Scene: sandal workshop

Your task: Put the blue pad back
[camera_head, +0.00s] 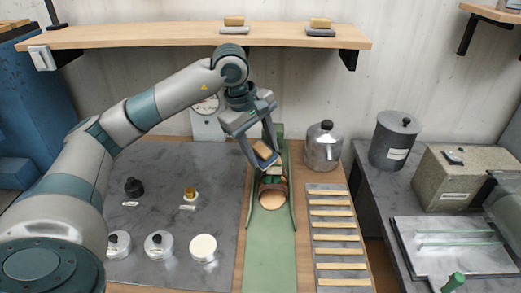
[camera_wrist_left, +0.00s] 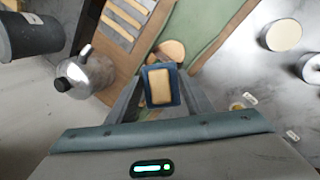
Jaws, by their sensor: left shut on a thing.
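My left gripper (camera_head: 264,153) is shut on the blue pad (camera_head: 269,161), a small block with a tan face and a blue body. In the left wrist view the blue pad (camera_wrist_left: 151,72) sits between the two fingers, tan face showing. The gripper holds it over the far part of a green strip (camera_head: 270,255), close to a tan, sandal-like piece (camera_head: 272,200) lying there. Whether the pad touches that piece cannot be told. My right gripper is not in view.
A wooden shelf (camera_head: 150,36) above holds two tan-topped grey blocks (camera_head: 235,22) (camera_head: 320,24). A metal canister (camera_head: 324,150) and a rack of wooden slats (camera_head: 335,225) stand right of the strip. Several jars and discs, including a white disc (camera_head: 203,247), sit left.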

